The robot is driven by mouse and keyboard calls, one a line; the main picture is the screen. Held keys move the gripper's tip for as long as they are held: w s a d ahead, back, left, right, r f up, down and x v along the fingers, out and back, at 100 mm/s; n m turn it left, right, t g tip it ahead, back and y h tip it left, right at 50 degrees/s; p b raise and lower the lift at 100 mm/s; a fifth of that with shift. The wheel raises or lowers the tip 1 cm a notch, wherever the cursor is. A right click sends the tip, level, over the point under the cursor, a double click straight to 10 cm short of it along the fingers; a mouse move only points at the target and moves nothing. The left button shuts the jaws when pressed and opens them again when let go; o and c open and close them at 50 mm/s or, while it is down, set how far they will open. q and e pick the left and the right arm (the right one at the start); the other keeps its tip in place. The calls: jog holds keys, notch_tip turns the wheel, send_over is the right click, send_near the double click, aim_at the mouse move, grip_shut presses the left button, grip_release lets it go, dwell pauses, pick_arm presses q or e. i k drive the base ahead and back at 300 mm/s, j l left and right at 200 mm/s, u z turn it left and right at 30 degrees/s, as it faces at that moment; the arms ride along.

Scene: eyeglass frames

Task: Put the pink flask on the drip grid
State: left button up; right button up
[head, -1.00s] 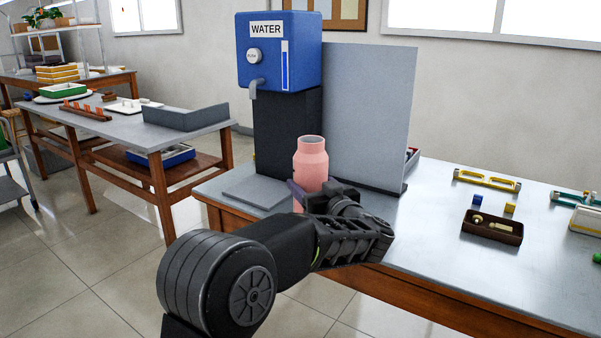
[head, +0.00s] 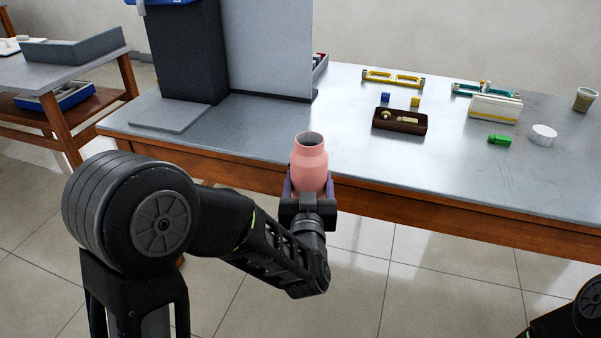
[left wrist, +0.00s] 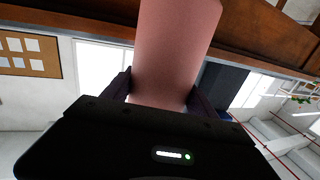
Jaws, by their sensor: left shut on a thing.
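The pink flask (head: 310,168) is upright with its open mouth up, in the middle of the head view. My left gripper (head: 308,188) is shut on its lower body, which the fingers and palm partly hide. The flask is held up around the table's front edge. In the left wrist view the flask (left wrist: 172,50) stands between the two dark fingers (left wrist: 160,92). A flat grey plate (head: 172,112), which I take for the drip grid, lies empty at the foot of the dark dispenser column (head: 188,45), left of the flask. My right gripper is not in view.
A tall grey panel (head: 268,45) stands right of the column. A brown tray (head: 400,122), small blocks, a white box (head: 495,108), a green piece (head: 501,140) and a white cap (head: 543,135) lie farther right on the table. The table between plate and tray is clear.

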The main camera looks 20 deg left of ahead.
aim_at(167, 115)
jog(key=u, duration=1.2)
jog(key=i+l, duration=0.4)
